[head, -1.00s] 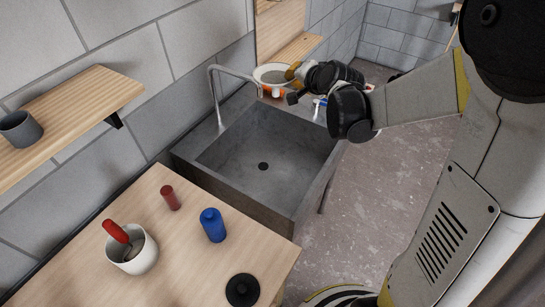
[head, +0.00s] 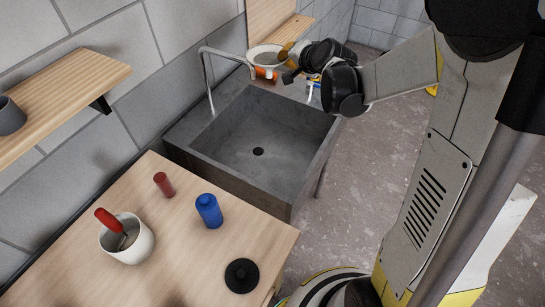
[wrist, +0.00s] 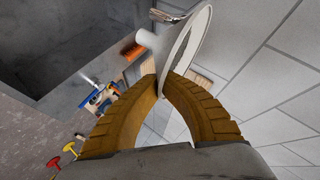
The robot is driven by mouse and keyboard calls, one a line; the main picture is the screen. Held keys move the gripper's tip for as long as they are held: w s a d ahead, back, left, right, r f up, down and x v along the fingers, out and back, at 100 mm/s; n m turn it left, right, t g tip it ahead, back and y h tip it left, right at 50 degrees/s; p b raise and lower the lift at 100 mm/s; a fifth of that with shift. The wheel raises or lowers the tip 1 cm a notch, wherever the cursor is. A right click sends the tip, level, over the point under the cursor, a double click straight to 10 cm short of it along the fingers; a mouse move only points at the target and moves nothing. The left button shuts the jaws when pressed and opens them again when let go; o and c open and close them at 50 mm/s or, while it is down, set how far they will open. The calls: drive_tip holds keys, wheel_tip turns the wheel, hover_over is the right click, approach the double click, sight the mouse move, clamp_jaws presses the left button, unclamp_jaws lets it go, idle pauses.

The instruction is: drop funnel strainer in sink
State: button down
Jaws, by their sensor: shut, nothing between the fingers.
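The funnel strainer (head: 264,52), a white wide-rimmed bowl shape, is beyond the far end of the grey sink (head: 230,157), near the tap. In the wrist view, the white funnel strainer (wrist: 186,42) shows its rim edge-on and its narrow spout pointing left. My gripper (head: 287,52) is at the right side of its rim. In the wrist view, my gripper (wrist: 166,78) has its tan fingers curved together at the tips, right against or very near the rim. Whether they touch it is unclear. The sink basin is empty apart from its dark drain.
A tap (head: 206,75) rises at the sink's left edge. An orange item (head: 265,72) lies below the strainer. The near wooden counter (head: 180,235) holds a white pot (head: 128,248), a red bottle (head: 164,185), a blue bottle (head: 209,211) and a black lid (head: 242,275).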

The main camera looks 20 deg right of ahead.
drive_tip(key=c, duration=1.5)
unclamp_jaws()
drive_tip(key=shift+c, duration=0.2)
drive_tip(key=v, duration=1.2)
drive_tip(key=shift+s, duration=0.15)
drive_tip(key=s+a+f+n+g+h+b, duration=0.1)
drive_tip(key=s+a+f+n+g+b, duration=0.1)
drive_tip(key=s+f, duration=0.6)
drive_tip(key=s+a+f+n+g+h+b, duration=0.1)
drive_tip(key=s+a+f+n+g+b, duration=0.2)
drive_tip(key=s+f+n+b, duration=0.4)
drive_tip(key=s+a+f+b, duration=0.1)
drive_tip(key=s+b, duration=0.1)
drive_tip(key=s, duration=0.6)
drive_tip(key=shift+a+f+n, duration=0.15)
drive_tip(key=shift+f+n, duration=0.05)
drive_tip(key=shift+n, duration=0.1)
